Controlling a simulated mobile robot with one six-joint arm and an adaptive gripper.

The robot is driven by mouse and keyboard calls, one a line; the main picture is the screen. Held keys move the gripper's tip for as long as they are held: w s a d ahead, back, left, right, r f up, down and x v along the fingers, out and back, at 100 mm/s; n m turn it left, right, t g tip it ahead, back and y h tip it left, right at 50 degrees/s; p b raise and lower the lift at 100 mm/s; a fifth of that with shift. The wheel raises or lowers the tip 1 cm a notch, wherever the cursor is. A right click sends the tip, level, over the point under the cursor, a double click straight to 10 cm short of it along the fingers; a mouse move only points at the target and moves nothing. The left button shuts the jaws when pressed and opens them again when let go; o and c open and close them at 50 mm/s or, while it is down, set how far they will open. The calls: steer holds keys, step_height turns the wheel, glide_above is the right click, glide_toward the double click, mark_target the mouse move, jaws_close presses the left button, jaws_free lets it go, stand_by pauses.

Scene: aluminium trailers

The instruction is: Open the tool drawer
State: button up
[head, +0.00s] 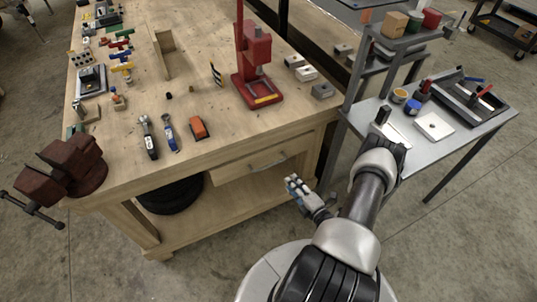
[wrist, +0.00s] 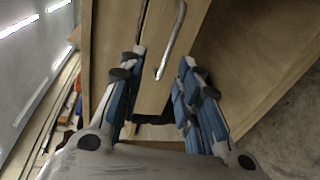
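The tool drawer (head: 240,172) sits under the workbench top at its right end, with a wooden front and a curved metal handle (head: 268,162). The drawer front looks about flush with the bench. My gripper (head: 292,182) is just in front of and below the right end of the handle. In the wrist view my gripper (wrist: 163,58) is open with blue-padded fingers. The bare metal handle (wrist: 176,35) runs down between the fingertips in the picture, against the drawer front (wrist: 188,25). I cannot tell whether a finger touches it. Nothing is held.
The workbench (head: 205,85) carries a red press (head: 258,70), several hand tools and a dark red vise (head: 75,165). A tyre (head: 170,195) lies on its lower shelf. A grey metal cart (head: 455,145) stands close on the right. Concrete floor (head: 215,265) is clear in front.

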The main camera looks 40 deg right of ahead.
mark_target(276, 162)
steer(key=shift+m+h, duration=0.6)
steer(key=shift+m, duration=0.1)
steer(key=b+x, duration=0.1)
steer(key=x, duration=0.4)
steer(key=f+b+x, duration=0.1)
steer(key=x, duration=0.5)
steer(key=f+b+x, duration=0.1)
steer(key=b+x, duration=0.1)
steer(key=x, duration=0.3)
steer(key=shift+d+f, duration=0.3)
steer(key=shift+d, duration=0.05)
steer(key=shift+c, duration=0.6)
jaws_close()
